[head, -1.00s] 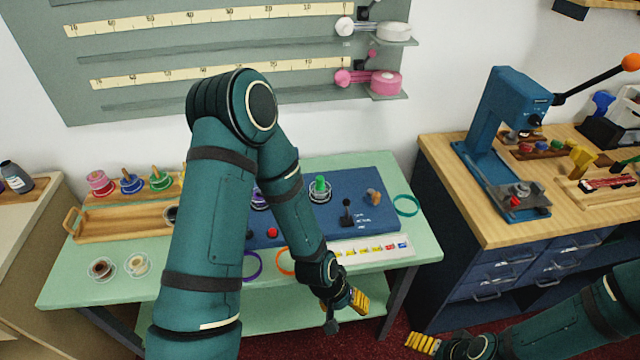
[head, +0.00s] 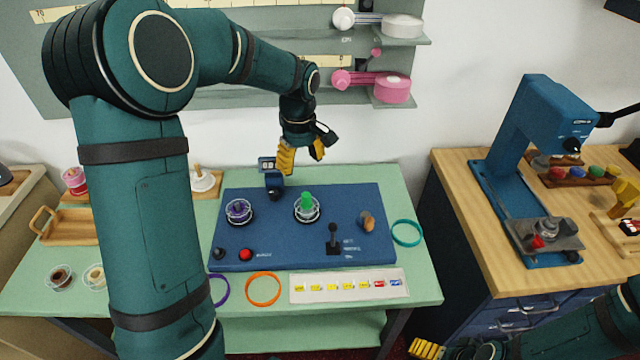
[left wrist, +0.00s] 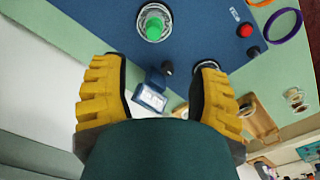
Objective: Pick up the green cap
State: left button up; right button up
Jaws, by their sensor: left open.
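The green cap (head: 307,201) stands upright in a clear round holder (head: 307,214) on the blue panel (head: 285,245). It also shows in the left wrist view (left wrist: 154,28), near the top, beyond the fingertips. My left gripper (head: 302,156) is open and empty, with its yellow fingers spread wide. It is above and behind the panel's back edge, apart from the cap. My right gripper (head: 428,349) shows only in part at the bottom edge, well away from the cap; its opening is unclear.
A purple spool (head: 239,210) sits in a holder left of the cap. A small dark device (head: 273,180) stands at the panel's back edge. A black lever (head: 333,239) and brown knob (head: 367,221) are to the right.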

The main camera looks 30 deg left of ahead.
aim_at(306, 194)
pick_arm(q)
jog(key=f+b, duration=0.2)
jog(key=f, duration=0.6)
jog(key=shift+w+f, duration=0.15)
jog(key=shift+w, duration=0.05)
jog(key=f, duration=0.1)
jog(key=f+b, duration=0.1)
jog(key=f, duration=0.3)
jog(key=shift+w+d+f, duration=0.1)
jog(key=shift+w, duration=0.2)
jog(key=c, duration=1)
pick_arm(e)
jog(key=f, duration=0.1)
jog(key=w+f, duration=0.1)
jog(key=f, duration=0.1)
jog(key=shift+f, duration=0.1)
